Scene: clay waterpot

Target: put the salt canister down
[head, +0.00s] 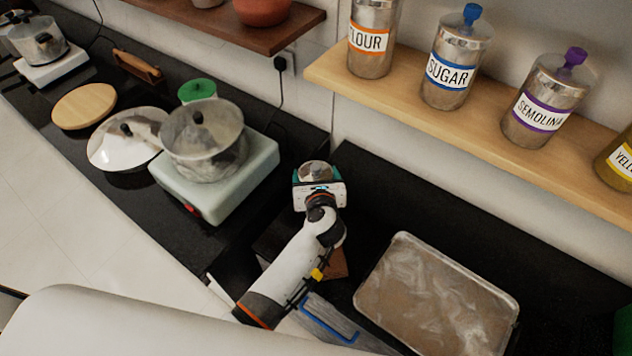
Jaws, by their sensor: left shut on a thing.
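The salt canister (315,170) shows as a shiny metallic top with a teal-green band at its sides, near the middle of the head view. My left gripper (320,190) is shut on it. The gripper covers most of the canister, so its label and base are hidden. The canister is over or on the black counter (385,190), to the right of the hob; I cannot tell whether its base touches the counter. My right gripper is not in view.
A lidded metal pot (203,150) stands on a pale green hob (235,182) left of the canister. A metal tray (437,297) lies to the right. A wooden shelf (400,97) above holds the flour (372,60), sugar (455,85) and semolina (540,115) canisters.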

